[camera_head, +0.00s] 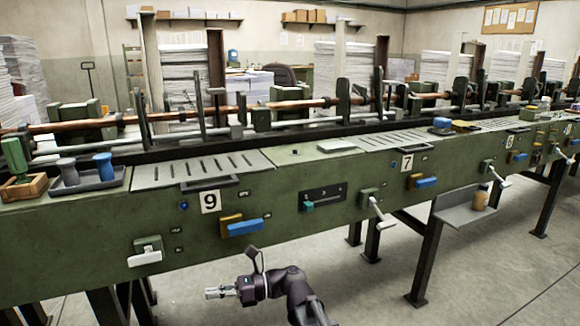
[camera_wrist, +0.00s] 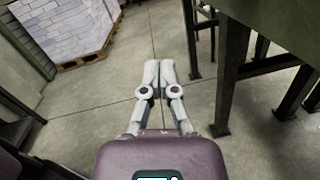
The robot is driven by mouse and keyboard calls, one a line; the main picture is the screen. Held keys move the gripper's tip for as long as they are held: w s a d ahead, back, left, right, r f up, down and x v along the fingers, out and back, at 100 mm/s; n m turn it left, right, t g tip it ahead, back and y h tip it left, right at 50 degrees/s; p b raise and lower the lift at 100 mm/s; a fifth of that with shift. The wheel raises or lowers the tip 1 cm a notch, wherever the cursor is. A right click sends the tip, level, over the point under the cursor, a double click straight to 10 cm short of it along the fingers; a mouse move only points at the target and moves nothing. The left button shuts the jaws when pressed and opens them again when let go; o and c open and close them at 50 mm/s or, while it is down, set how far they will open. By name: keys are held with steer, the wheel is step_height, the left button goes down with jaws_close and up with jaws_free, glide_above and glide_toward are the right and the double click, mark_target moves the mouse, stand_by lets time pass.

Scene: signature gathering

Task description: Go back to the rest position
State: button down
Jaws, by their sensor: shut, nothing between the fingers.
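My gripper (camera_head: 217,293) shows at the bottom of the head view, in front of the long green machine (camera_head: 283,222) and below its front panel. It points left and holds nothing. In the wrist view my gripper (camera_wrist: 160,72) has its two pale fingers together, with bare concrete floor beyond them. It touches nothing.
Dark machine legs (camera_wrist: 228,90) stand to the right in the wrist view. A pallet (camera_wrist: 85,50) with stacked paper is at upper left. A lever handle (camera_head: 146,252) and a side shelf (camera_head: 462,208) stick out from the machine. The floor between is clear.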

steer(key=w+d+f+n+t+h+p, duration=0.15)
steer(key=d+f+n+t+h, duration=0.35)
steer(key=d+f+n+h, duration=0.75)
steer(key=d+f+n+h+p, duration=0.1)
steer(key=d+f+n+h, duration=0.15)
steer(key=d, duration=0.95)
steer(key=d+f+n+h, duration=0.2)
steer(key=d+h, duration=0.1)
steer(key=d, duration=0.8)
step_height(320, 180, up, 37)
steer(key=p, duration=3.7)
steer(key=shift+t, duration=0.4)
